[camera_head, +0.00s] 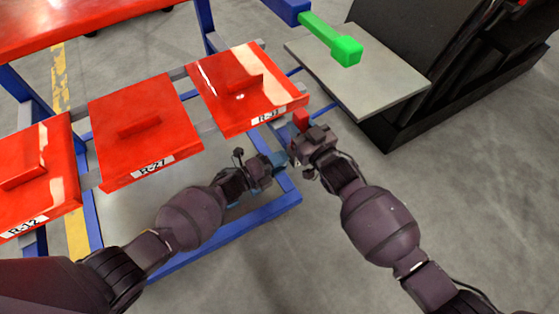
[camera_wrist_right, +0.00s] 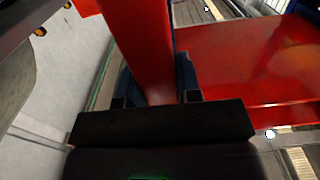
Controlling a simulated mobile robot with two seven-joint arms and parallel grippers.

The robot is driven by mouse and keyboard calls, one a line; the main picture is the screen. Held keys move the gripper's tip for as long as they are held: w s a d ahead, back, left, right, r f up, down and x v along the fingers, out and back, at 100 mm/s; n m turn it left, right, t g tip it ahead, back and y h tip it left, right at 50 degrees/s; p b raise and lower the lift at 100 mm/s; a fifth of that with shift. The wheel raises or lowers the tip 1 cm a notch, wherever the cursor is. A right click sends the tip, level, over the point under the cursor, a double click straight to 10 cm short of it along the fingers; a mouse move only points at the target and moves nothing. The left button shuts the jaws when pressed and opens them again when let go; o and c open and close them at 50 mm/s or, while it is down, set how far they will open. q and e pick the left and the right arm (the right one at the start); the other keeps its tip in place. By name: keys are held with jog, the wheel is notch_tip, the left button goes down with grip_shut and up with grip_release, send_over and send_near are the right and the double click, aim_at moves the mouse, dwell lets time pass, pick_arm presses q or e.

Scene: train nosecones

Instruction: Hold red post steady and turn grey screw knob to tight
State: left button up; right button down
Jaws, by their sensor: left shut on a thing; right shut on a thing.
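The red post (camera_head: 301,119) stands at the front right corner of the rack, beside the R-33 panel. Its top shows just above my right gripper (camera_head: 303,138), which is shut on it. In the right wrist view the red post (camera_wrist_right: 143,50) runs up from between the dark fingers (camera_wrist_right: 155,98). My left gripper (camera_head: 277,161) is just below and left of the right one, close to the blue frame's corner. It is shut on a small part there, which fits the grey screw knob. The knob is hidden by the gripper, so its turn cannot be seen.
Red panels labelled R-12 (camera_head: 38,170), R-27 (camera_head: 145,125) and R-33 (camera_head: 245,88) lie on the blue rack (camera_head: 220,238). A grey board (camera_head: 365,75) with a green bar (camera_head: 335,42) above it is at upper right, beside a black structure. Open floor lies at lower right.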

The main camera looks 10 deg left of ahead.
pick_arm(q)
jog(key=o, duration=0.9)
jog(key=v, duration=1.2)
pick_arm(e)
jog(key=c, duration=0.7)
grip_release()
